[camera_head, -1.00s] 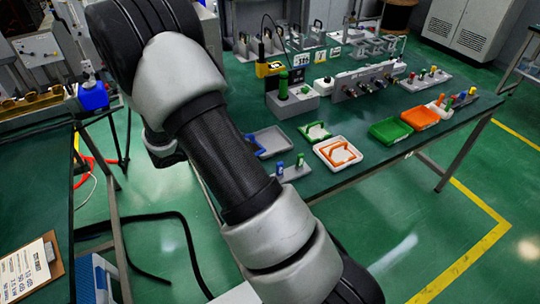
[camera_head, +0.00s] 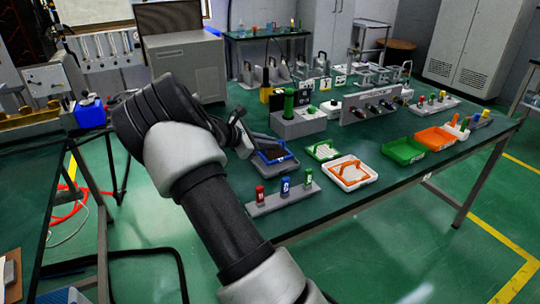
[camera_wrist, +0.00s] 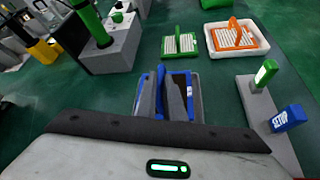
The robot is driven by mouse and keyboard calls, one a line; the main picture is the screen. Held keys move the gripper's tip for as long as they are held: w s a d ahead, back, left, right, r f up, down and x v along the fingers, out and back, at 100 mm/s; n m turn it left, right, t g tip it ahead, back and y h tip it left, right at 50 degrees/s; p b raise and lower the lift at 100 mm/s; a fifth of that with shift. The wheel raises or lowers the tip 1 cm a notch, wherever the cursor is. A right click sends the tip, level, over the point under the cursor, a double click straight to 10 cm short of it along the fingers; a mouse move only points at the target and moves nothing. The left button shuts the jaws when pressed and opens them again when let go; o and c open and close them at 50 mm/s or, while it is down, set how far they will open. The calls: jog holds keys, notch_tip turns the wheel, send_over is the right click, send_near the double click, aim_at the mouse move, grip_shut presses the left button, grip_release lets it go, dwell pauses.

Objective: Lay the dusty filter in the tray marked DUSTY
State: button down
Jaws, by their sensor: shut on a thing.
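My gripper (camera_wrist: 165,98) is shut on the handle of a blue-framed filter (camera_head: 276,154), in or just above a grey tray (camera_wrist: 197,108). The fingers hide much of the filter in the wrist view, so I cannot tell whether it is lifted. A green-framed filter (camera_head: 324,151) with a pale face lies beyond it to the right. An orange-framed filter (camera_head: 348,169) sits in a white tray (camera_head: 371,180). A green tray (camera_head: 404,152) and an orange tray (camera_head: 435,139) stand farther right. I cannot read a DUSTY mark on any tray.
A grey block with red, blue and green labelled pegs (camera_head: 284,196) stands at the near table edge. A grey block with a green cylinder (camera_head: 289,105) stands behind the filters. A panel of connectors (camera_head: 375,104) stands behind. The table between the white and green trays is clear.

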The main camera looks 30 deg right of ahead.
aim_at(275, 151)
jog(key=shift+f+b, duration=0.4)
jog(key=shift+f, duration=1.2)
jog(key=shift+f, duration=0.2)
jog(key=c, duration=1.9)
grip_release()
jog(key=shift+o, duration=0.2)
jog(key=shift+r, duration=0.15)
